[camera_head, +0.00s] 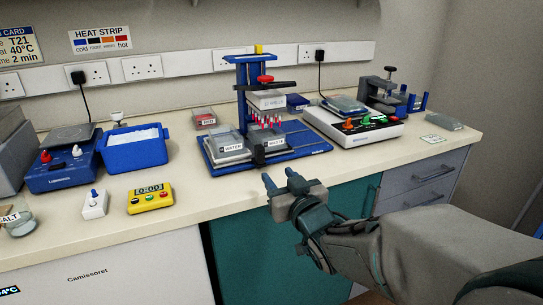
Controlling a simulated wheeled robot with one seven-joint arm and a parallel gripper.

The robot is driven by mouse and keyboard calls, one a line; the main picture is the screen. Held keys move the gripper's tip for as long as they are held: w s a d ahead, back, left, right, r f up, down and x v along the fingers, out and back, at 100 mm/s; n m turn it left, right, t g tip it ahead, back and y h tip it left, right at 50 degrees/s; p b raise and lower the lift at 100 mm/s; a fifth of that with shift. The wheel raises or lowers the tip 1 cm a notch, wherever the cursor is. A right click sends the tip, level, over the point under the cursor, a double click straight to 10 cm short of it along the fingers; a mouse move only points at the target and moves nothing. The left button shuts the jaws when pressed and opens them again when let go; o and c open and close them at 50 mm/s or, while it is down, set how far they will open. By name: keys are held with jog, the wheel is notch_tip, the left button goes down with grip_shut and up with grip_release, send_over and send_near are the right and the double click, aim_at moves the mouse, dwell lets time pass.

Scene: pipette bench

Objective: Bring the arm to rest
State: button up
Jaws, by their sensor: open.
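My gripper (280,182) is in front of the bench, at about the level of the front edge. Its two fingers are apart and nothing shows between them. My arm reaches in from the lower right corner. The gripper touches nothing that I can see. Behind it on the bench stands the blue pipetting stand (262,130) with a red knob and several red-topped tips. Two trays labelled WATER and WASTE, as far as I can read, sit on its base.
A yellow timer (150,198), a blue tub (135,150) and a blue balance-like device (62,172) stand left. A white device with knobs (352,128) stands right. Teal and grey drawers (428,172) are below.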

jog(key=s+d+r+m+g+h+p, duration=0.25)
jog(key=s+d+g+h+p, duration=0.35)
jog(key=d+p, duration=0.3)
jog(key=s+d+r+m+g+p, duration=0.1)
jog(key=s+r+g+p, duration=0.1)
jog(key=s+g+p, duration=0.5)
jog(key=s+g, duration=0.1)
jog(key=s, duration=0.5)
jog(key=shift+s+r+m, duration=0.25)
jog(key=shift+r+m, duration=0.05)
jog(key=shift+m, duration=0.05)
